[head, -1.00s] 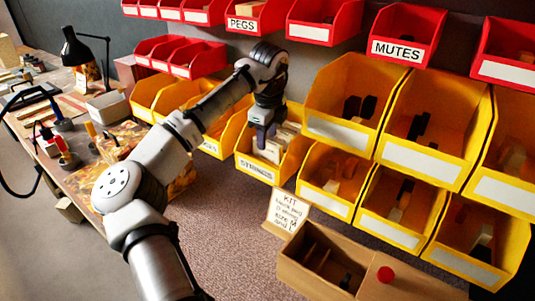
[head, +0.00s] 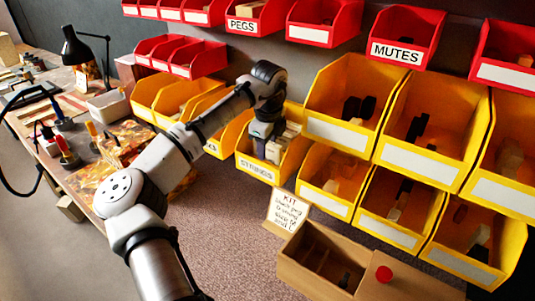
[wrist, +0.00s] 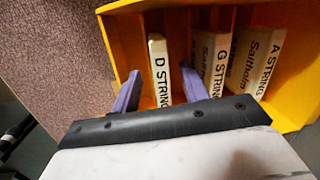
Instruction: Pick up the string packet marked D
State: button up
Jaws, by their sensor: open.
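The bin also shows in the head view (head: 255,171). My gripper (wrist: 160,80) is open, with its purple fingers on either side of the D packet's lower part as pictured. I cannot tell whether either finger touches it. In the head view my gripper (head: 266,140) reaches down into the bin's mouth and hides part of the packets.
The G packet (wrist: 213,62) and A packet (wrist: 258,62) stand to the right, behind dividers. Large yellow bins (head: 345,128) rise close to the right of my gripper. A wooden kit box (head: 318,262) with a card sits in front.

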dwell(0.3)
grip_shut()
jog(key=shift+r+b, duration=0.2)
jog(key=shift+b, duration=0.2)
